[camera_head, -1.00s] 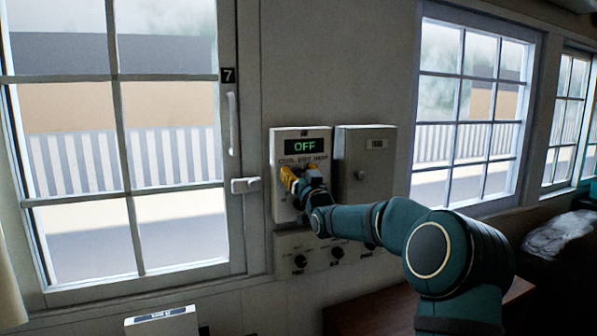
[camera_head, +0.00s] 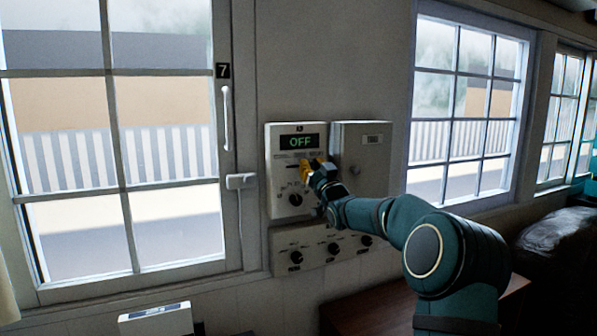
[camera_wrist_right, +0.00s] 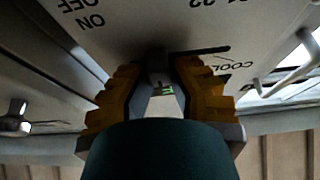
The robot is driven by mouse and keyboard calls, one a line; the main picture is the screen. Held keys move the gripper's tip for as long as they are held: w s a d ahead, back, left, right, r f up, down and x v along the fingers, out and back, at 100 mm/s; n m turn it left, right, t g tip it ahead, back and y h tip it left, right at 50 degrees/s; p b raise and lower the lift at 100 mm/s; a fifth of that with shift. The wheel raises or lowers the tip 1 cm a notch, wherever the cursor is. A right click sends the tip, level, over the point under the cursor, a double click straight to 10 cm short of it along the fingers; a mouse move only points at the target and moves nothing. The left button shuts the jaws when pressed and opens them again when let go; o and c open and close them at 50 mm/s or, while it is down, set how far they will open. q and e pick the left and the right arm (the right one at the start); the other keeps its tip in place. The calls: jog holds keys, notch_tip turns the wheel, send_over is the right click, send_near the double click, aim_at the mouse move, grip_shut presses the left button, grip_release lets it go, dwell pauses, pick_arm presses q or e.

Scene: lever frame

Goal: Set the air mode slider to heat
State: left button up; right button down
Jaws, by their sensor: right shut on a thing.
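The white control box (camera_head: 277,180) is on the wall between the windows. Its display (camera_head: 300,141) reads OFF in green. Small labels sit below the display, too small to read surely in the head view. My right gripper (camera_head: 306,175) is at the right part of the label row, its yellow fingers hiding the slider there. In the right wrist view my right gripper (camera_wrist_right: 158,85) is shut on the slider knob (camera_wrist_right: 157,70). A dark slot (camera_wrist_right: 200,50) runs beside the knob, near a COOL label (camera_wrist_right: 236,67). My left gripper is not in view.
A dark dial (camera_head: 295,200) sits low on the box. A grey box (camera_head: 372,150) adjoins it on the right. A panel (camera_head: 320,258) with several knobs is below. A window latch (camera_head: 240,181) is to the left. A wooden surface lies under my right arm.

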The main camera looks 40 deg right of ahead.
jog(key=shift+s+d+r, duration=0.1)
jog(key=shift+d+r, duration=0.15)
jog(key=c, duration=1.1)
grip_release()
jog(key=shift+d, duration=0.1)
jog(key=shift+o, duration=1.2)
jog(key=shift+d+f, duration=0.1)
jog(key=shift+f, duration=0.05)
jog(key=shift+s, duration=0.1)
jog(key=v, duration=1.2)
